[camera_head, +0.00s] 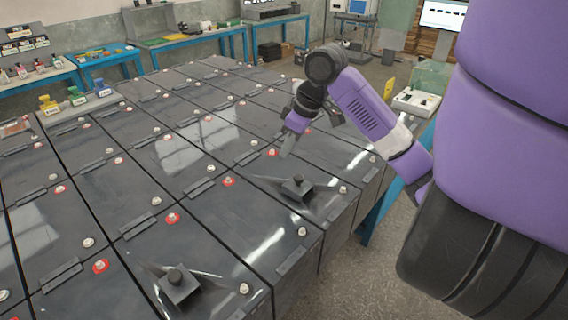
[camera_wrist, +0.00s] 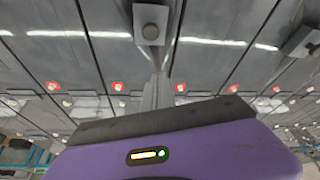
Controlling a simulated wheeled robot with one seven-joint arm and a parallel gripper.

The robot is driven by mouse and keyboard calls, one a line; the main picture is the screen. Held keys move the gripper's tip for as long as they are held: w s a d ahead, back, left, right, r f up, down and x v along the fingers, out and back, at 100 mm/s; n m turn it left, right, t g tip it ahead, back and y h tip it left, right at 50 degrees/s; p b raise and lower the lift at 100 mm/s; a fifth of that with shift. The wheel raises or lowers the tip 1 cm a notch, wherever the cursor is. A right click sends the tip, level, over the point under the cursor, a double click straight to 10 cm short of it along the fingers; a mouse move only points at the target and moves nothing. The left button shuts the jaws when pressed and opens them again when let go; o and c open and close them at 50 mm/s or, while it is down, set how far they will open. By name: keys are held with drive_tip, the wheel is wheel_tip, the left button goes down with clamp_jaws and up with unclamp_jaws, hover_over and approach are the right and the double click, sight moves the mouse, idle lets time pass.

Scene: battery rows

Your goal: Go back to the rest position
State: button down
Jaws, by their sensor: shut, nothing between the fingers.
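My gripper (camera_head: 287,150) hangs over the rows of dark grey batteries (camera_head: 75,238), pointing down, in the middle of the head view. Its fingers are shut with nothing between them. In the wrist view my gripper (camera_wrist: 160,75) shows as a narrow grey pair of fingers, above the batteries. The gap between my fingertips and the battery tops is hard to judge. A dark square post with fin-like sides (camera_head: 297,187) stands on a battery just to the right of and nearer than my gripper. A second such post (camera_head: 178,284) stands on a nearer battery.
White and red-ringed terminals (camera_head: 172,218) stick up from the battery tops. Blue-framed benches (camera_head: 190,36) line the back. Bare floor (camera_head: 355,275) lies to the right of the batteries.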

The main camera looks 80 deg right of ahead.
drive_tip(key=shift+v, duration=1.4)
